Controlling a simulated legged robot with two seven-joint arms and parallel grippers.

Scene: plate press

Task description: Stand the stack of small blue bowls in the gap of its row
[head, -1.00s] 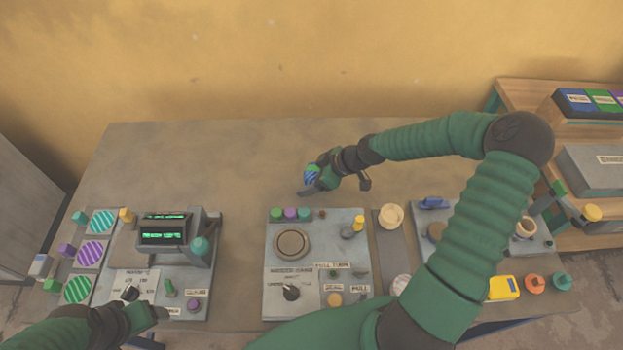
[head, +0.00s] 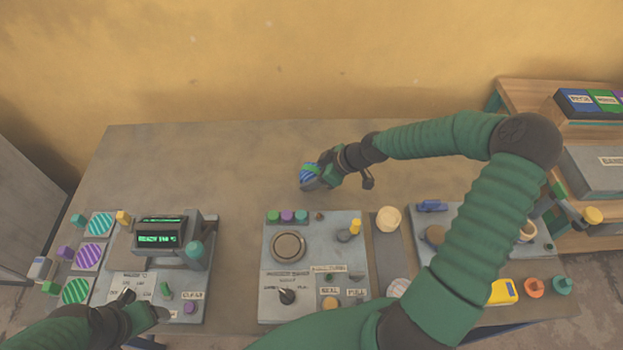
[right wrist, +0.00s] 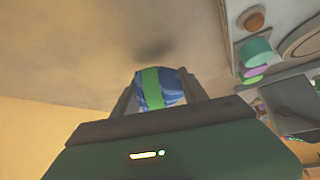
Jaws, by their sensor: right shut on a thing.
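My right gripper (head: 314,180) is shut on the small blue bowls (head: 306,172), a striped blue bundle with a green band. In the right wrist view the bundle (right wrist: 158,88) sits between the two fingers, over bare table. In the head view it is behind the middle panel, apart from it; the gap under it is hard to judge. My left gripper (head: 142,312) is low at the left, over the front of the left panel; its fingers are too unclear to read. I cannot make out which row has the gap.
The left panel (head: 185,295) carries a display unit (head: 161,234), beside several striped discs (head: 89,254). The middle panel (head: 335,250) has a round ring (head: 288,247) and small coloured cylinders (head: 287,216). A shelf (head: 520,88) stands at the right. The back left of the table (head: 200,160) is clear.

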